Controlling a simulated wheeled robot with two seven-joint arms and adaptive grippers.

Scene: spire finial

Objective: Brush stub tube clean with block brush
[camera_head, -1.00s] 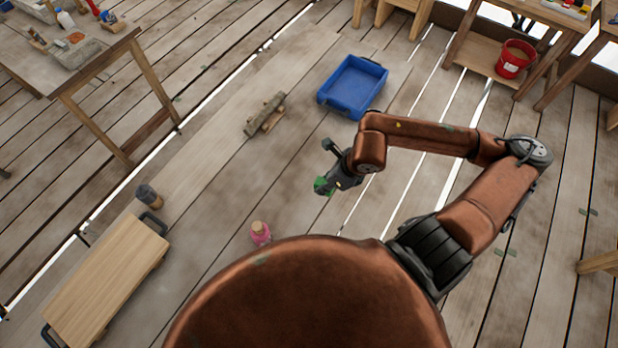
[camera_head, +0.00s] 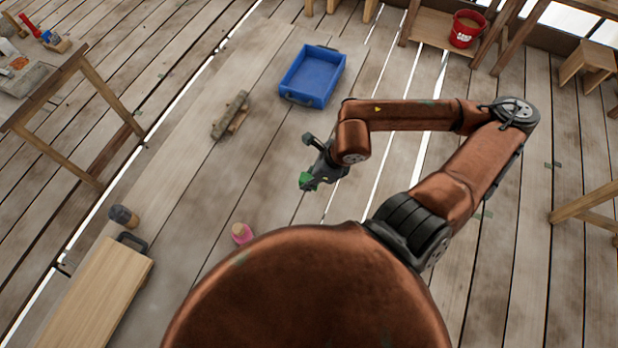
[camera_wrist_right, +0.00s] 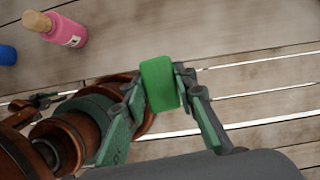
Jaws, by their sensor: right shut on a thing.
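My right gripper (camera_head: 309,166) is out over the floor, below the blue tray in the head view. In the right wrist view the right gripper (camera_wrist_right: 157,88) is shut on a green block (camera_wrist_right: 159,84), which looks like the block brush; no bristles show. The green block (camera_head: 305,181) also shows in the head view, clear of other things. A grey-brown tube (camera_head: 231,113), which looks like the stub tube, lies on a small wooden cradle (camera_head: 238,121) on the floor, up and left of the gripper and apart from it. My left gripper is not in view.
A blue tray (camera_head: 313,73) stands beyond the cradle. A pink bottle (camera_head: 241,234), a dark jar (camera_head: 123,216) and a wooden board with black handles (camera_head: 98,290) are at lower left. A workbench (camera_head: 50,82) stands at far left. A red bucket (camera_head: 466,30) is at the back.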

